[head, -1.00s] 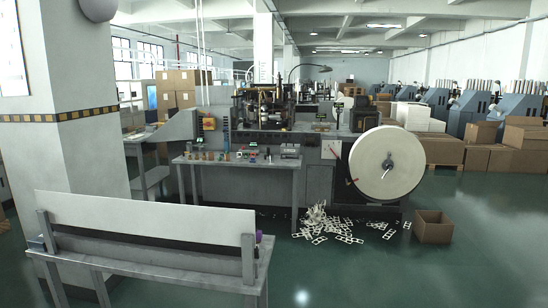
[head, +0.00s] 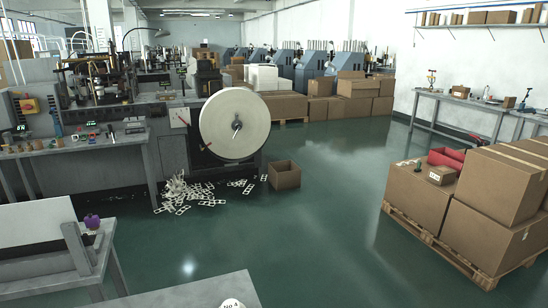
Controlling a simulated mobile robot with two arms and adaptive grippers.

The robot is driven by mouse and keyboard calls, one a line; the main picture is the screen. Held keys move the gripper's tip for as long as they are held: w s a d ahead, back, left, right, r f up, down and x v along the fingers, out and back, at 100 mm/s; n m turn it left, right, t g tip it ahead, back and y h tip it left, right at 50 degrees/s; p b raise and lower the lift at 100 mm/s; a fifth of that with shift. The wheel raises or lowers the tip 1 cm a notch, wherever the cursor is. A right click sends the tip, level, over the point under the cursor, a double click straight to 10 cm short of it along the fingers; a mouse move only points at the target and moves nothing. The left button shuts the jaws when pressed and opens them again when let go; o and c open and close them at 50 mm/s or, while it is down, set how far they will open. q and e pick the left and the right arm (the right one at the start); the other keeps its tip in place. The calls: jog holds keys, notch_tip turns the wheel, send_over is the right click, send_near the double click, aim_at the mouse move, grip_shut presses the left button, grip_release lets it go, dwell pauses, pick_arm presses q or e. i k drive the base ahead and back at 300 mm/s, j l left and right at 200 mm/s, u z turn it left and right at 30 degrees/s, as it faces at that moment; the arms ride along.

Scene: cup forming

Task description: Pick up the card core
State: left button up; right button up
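I cannot make out a card core for certain in the head view. A large white paper reel (head: 240,108) is mounted upright on the front of the grey machine (head: 190,150), with a small hub at its middle. A grey workbench (head: 95,146) in front of the machine holds several small items, too small to tell apart. Neither of my grippers is in view.
White scrap (head: 190,196) and an open box (head: 285,175) lie on the floor by the reel. Boxes stand on a pallet (head: 436,240) at right. A grey bench (head: 30,245) and table (head: 190,293) are near. Green floor (head: 330,205) is clear between.

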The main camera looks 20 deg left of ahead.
aim_at(39, 145)
jog(key=i+l+z, duration=0.1)
jog(key=l, duration=0.35)
jog(key=i+l+z, duration=0.1)
jog(key=i+l, duration=0.25)
jog(key=i+l+z, duration=0.15)
jog(key=l, duration=0.4)
jog(key=i+l+z, duration=0.1)
jog(key=i+l, duration=0.25)
jog(key=i+u, duration=0.75)
jog(key=i+l+u, duration=0.35)
jog(key=i+j+u, duration=0.2)
jog(key=i+u, duration=0.15)
jog(key=i, duration=0.6)
jog(key=i+l+u, duration=0.1)
jog(key=i+u, duration=0.2)
jog(key=i, duration=0.65)
